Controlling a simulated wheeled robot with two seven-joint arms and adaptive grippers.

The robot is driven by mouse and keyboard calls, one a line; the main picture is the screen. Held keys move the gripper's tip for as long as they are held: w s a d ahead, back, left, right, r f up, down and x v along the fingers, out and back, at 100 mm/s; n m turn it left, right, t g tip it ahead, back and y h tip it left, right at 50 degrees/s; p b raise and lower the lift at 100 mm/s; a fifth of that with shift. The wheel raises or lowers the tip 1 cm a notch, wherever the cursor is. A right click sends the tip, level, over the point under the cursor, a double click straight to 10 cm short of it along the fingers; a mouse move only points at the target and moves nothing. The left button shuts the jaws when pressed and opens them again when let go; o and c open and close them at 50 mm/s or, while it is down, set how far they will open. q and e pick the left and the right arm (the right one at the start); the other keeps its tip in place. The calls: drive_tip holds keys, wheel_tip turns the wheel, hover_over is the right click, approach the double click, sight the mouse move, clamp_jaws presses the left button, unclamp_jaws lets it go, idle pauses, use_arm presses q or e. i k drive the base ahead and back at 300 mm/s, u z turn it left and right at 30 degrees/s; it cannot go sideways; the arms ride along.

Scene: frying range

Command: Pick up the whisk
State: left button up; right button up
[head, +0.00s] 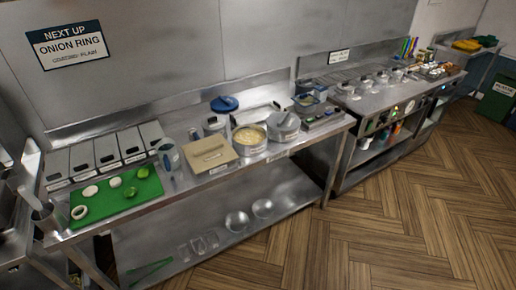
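I cannot pick out a whisk for certain at this distance. A metal container (46,217) stands at the left end of the steel counter (190,192), with one or more utensils rising from it. Their heads are too small to identify, so I cannot tell whether one is a whisk. Neither of my grippers shows in the head view.
A green cutting board (146,191) with onion pieces lies near the counter's left end. Lidded bins (107,149) line the wall. A beige box (210,155), a bowl of pale food (250,138) and a lidded pot (284,125) stand further right. Open wooden floor (400,215) lies in front.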

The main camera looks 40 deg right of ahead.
sight(24, 190)
drive_tip(key=z, duration=0.65)
drive_tip(key=i, duration=0.35)
drive_tip(key=u, duration=2.4)
drive_tip(key=i, duration=1.7)
